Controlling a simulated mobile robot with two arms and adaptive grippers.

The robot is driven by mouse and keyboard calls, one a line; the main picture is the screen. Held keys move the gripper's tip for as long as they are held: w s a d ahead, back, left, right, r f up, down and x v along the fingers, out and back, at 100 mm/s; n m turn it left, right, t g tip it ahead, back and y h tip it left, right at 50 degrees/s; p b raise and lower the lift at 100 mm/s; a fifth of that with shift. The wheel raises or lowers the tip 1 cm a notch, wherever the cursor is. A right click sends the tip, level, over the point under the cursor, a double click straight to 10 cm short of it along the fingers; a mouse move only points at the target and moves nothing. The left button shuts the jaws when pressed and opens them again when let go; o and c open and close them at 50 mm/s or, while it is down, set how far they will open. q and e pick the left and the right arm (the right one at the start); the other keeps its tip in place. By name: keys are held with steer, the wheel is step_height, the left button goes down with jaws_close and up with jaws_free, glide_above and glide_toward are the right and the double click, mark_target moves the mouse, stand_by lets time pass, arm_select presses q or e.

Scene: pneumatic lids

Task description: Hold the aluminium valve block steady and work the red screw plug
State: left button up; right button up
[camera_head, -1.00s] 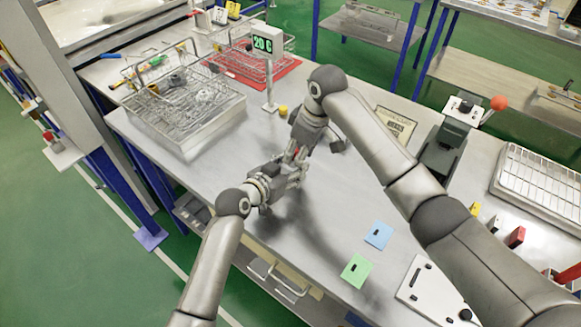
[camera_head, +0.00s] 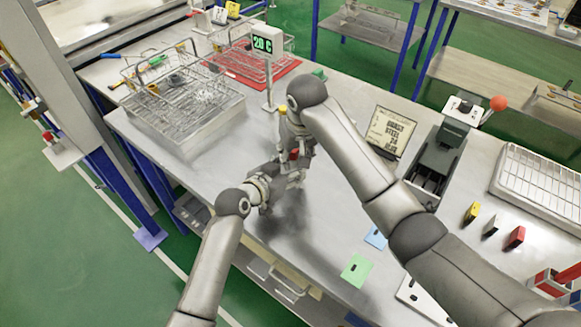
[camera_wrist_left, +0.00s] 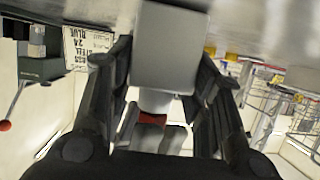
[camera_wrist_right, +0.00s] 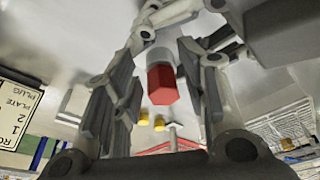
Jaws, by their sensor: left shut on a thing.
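The aluminium valve block (camera_wrist_left: 165,55) is a plain grey block between the fingers of my left gripper (camera_head: 292,180). That gripper is shut on it above the bench. The red screw plug (camera_wrist_right: 163,85) is a hexagonal red head on a grey collar in the right wrist view. It also shows as a small red patch in the head view (camera_head: 295,153) and in the left wrist view (camera_wrist_left: 152,118). My right gripper (camera_wrist_right: 158,88) is open, one finger on each side of the plug, with visible gaps. In the head view the grippers partly hide the block.
A wire basket (camera_head: 160,125) stands at the left, with a red mat (camera_head: 285,68) and a display post (camera_head: 268,75) behind. A sign (camera_head: 390,132) and a lever press (camera_head: 440,155) stand right.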

steer(key=m, duration=0.3)
steer(key=shift+s+a+h, duration=0.1)
steer(key=shift+a+h, duration=0.1)
steer(key=shift+h, duration=0.2)
